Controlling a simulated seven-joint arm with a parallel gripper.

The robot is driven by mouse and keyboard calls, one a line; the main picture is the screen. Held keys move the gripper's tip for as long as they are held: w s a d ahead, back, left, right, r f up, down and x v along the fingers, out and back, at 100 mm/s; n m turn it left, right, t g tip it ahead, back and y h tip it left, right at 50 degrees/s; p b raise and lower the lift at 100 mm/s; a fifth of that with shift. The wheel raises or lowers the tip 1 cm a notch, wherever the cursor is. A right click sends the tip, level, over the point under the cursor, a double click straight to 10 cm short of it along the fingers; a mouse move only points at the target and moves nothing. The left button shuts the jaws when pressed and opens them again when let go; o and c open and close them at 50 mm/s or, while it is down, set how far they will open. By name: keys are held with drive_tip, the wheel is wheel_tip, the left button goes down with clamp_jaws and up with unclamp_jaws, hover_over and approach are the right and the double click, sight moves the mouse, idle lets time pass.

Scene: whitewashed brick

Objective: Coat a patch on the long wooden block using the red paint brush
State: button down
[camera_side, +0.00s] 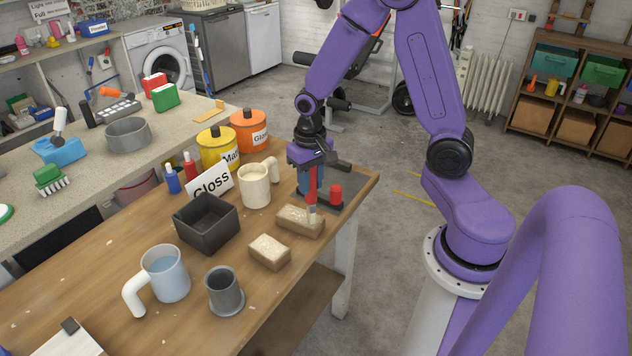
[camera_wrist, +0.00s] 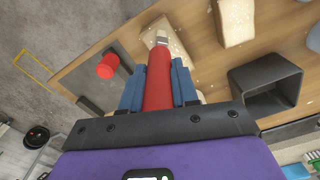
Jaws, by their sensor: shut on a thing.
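My gripper (camera_side: 313,172) is shut on the handle of the red paint brush (camera_side: 312,186), which points down with pale bristles at its lower end. In the wrist view the red handle (camera_wrist: 170,85) lies between the blue fingers (camera_wrist: 160,88). The long wooden block (camera_side: 290,219) lies on the table under the bristles; the tip overlaps its right end, and I cannot tell if it presses on the top. In the wrist view the block (camera_wrist: 152,30) is partly behind the brush tip. Its top has pale specks; a fresh coat is not clear.
A shorter block (camera_side: 269,252) lies nearer the camera. A cream mug (camera_side: 256,186) and dark open box (camera_side: 207,225) stand to the left. A red cylinder (camera_side: 336,193) stands on a dark mat (camera_side: 350,186) at the right table edge. A water mug (camera_side: 164,275) and grey cup (camera_side: 224,292) stand in front.

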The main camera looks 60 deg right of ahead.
drive_tip(key=shift+w, duration=4.15)
wheel_tip(320, 180, up, 8)
drive_tip(key=shift+w+a, duration=0.3)
drive_tip(key=shift+a, duration=0.05)
